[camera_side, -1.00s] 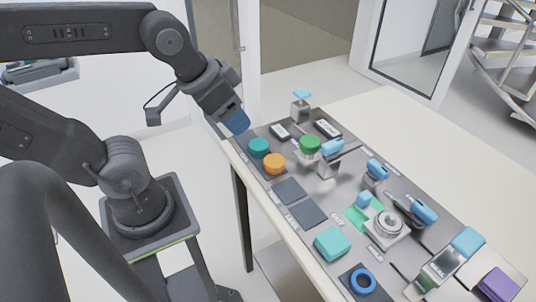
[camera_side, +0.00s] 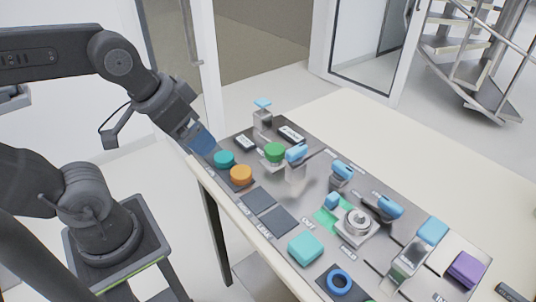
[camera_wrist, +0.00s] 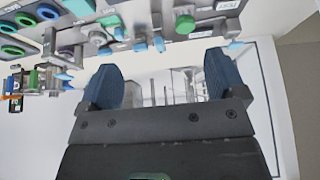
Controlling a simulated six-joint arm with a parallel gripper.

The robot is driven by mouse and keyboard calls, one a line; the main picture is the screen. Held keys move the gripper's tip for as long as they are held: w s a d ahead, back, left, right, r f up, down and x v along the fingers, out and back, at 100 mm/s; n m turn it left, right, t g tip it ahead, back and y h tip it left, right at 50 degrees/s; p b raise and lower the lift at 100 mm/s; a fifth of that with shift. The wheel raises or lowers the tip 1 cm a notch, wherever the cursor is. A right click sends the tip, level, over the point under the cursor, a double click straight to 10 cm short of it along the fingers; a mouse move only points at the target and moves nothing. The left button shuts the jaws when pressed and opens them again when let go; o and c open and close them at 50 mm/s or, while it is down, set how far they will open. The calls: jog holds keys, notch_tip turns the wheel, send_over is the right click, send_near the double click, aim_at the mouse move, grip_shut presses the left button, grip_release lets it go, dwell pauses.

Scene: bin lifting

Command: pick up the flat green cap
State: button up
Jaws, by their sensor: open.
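The flat green cap (camera_side: 275,152) is a round green disc on top of a small stand at the far left part of the grey work panel in the side view. My gripper (camera_side: 200,138), with blue fingers, hangs near the panel's left corner, to the left of the cap and apart from it. In the wrist view my gripper (camera_wrist: 165,82) is open with nothing between its blue fingers. Several green round things show along the top of that view; I cannot tell which is the cap.
A teal disc (camera_side: 224,159) and an orange disc (camera_side: 240,175) sit between my gripper and the panel's middle. Light-blue-topped fixtures (camera_side: 297,153) stand right of the cap. A teal block (camera_side: 305,249), blue ring (camera_side: 340,281) and purple block (camera_side: 467,270) lie nearer the front.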

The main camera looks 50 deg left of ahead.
jog(key=w+a+r+m+g, duration=0.1)
jog(key=w+a+m+g, duration=0.15)
jog(key=w+m, duration=0.65)
jog(key=m+g, duration=0.3)
jog(key=m, duration=0.3)
send_near(274, 148)
notch_tip(274, 148, down, 10)
jog(key=shift+w+r, duration=0.1)
jog(key=c, duration=1)
jog(key=shift+c, duration=0.2)
jog(key=shift+r, duration=0.15)
